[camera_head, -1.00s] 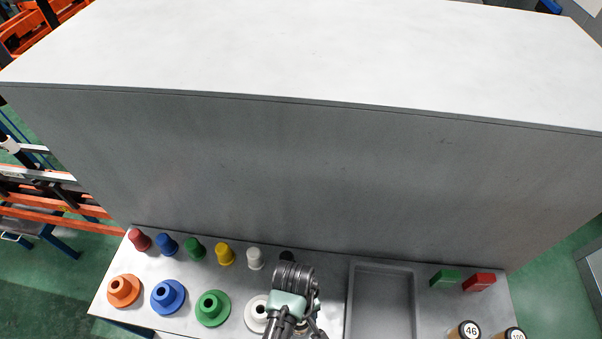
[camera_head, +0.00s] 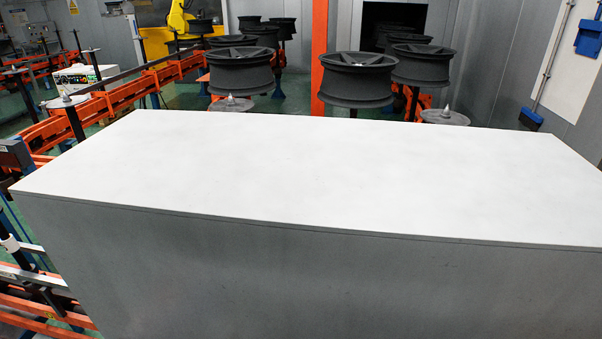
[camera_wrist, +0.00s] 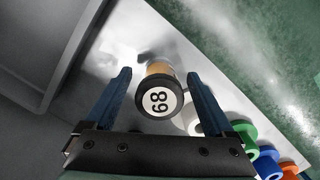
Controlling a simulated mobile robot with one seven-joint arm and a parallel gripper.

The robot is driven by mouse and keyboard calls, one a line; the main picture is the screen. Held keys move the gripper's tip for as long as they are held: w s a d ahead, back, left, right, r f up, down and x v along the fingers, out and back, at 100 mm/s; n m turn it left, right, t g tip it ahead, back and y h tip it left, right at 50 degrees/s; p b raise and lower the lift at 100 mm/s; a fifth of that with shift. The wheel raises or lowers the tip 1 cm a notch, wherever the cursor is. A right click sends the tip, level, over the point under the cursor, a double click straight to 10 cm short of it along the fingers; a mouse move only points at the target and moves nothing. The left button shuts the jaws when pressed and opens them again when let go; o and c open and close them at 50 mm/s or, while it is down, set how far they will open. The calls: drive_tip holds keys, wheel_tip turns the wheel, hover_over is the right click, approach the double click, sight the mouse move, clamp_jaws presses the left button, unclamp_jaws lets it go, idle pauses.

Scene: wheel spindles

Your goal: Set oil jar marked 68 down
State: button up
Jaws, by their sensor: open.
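The oil jar marked 68 (camera_wrist: 159,101) shows in the wrist view, with a black lid, a white round label and an amber body. It stands on the bare metal tabletop (camera_wrist: 105,57), seen from its lid end. My gripper (camera_wrist: 159,75) is open, with one blue finger on each side of the jar. A gap shows between each finger and the jar. The jar's base is partly hidden behind its lid. Neither my gripper nor the jar is in the head view.
In the wrist view a grey tray (camera_wrist: 72,62) lies left of the jar. White (camera_wrist: 190,118), green (camera_wrist: 246,132), blue (camera_wrist: 268,163) and orange (camera_wrist: 290,169) stepped pieces stand right. The head view shows a large white-topped block (camera_head: 300,170), with black wheels (camera_head: 357,80) behind.

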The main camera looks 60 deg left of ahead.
drive_tip(key=r, duration=0.4)
drive_tip(key=a+r, duration=0.1)
drive_tip(key=r, duration=0.6)
drive_tip(key=shift+w+a+r+b, duration=0.1)
drive_tip(key=shift+a+r+b, duration=0.1)
drive_tip(key=shift+r+b, duration=0.1)
